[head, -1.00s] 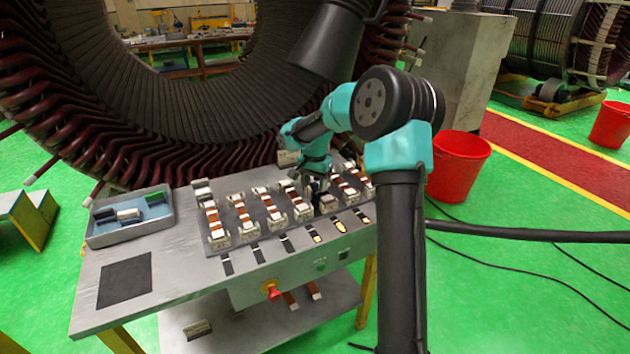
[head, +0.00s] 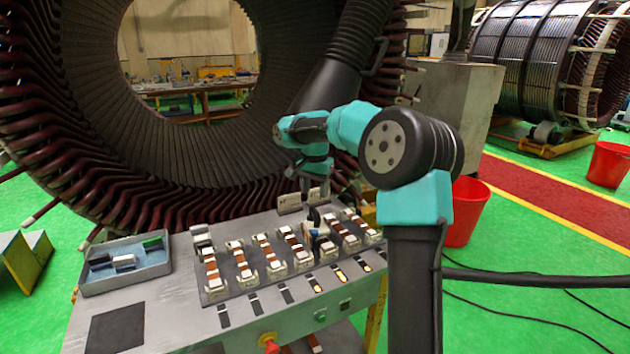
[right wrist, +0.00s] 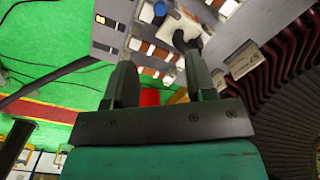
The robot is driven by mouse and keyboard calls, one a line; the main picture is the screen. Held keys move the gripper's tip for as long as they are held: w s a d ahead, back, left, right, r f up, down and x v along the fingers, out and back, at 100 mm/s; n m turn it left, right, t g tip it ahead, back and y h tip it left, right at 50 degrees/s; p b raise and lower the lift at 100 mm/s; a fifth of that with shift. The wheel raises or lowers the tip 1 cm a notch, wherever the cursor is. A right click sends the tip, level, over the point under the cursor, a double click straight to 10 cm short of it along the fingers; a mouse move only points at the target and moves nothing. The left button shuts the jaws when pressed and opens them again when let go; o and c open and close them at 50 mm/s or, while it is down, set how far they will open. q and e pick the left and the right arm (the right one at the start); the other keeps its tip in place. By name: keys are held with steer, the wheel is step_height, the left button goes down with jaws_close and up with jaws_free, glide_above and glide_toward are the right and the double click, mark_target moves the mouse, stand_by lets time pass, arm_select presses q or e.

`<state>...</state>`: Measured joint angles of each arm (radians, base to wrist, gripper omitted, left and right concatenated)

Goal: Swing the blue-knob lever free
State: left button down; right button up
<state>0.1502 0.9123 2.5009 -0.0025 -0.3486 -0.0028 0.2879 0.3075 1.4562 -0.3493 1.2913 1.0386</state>
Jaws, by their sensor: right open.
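A row of clamp fixtures with copper-coloured bars stands on the grey bench panel. In the head view a small blue spot, which looks like the lever's blue knob (head: 312,233), shows on a white clamp part (head: 322,243) toward the right of the row. In the right wrist view blue shows at the top beside a white clamp part (right wrist: 172,28). My right gripper (head: 307,190) is above and behind this clamp, with nothing visible between its fingers (right wrist: 157,56). The right fingertip overlaps the white part in that view; contact cannot be told. My left gripper is not in view.
A grey tray (head: 127,283) with small blocks sits at the bench's left. The large stator ring (head: 80,110) rises behind the bench. A red emergency knob (head: 270,346) is on the front face. A red bucket (head: 466,208) stands on the floor at right.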

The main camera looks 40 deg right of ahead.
step_height(320, 180, up, 3)
steer(key=shift+f, duration=0.15)
stand_by(0.4)
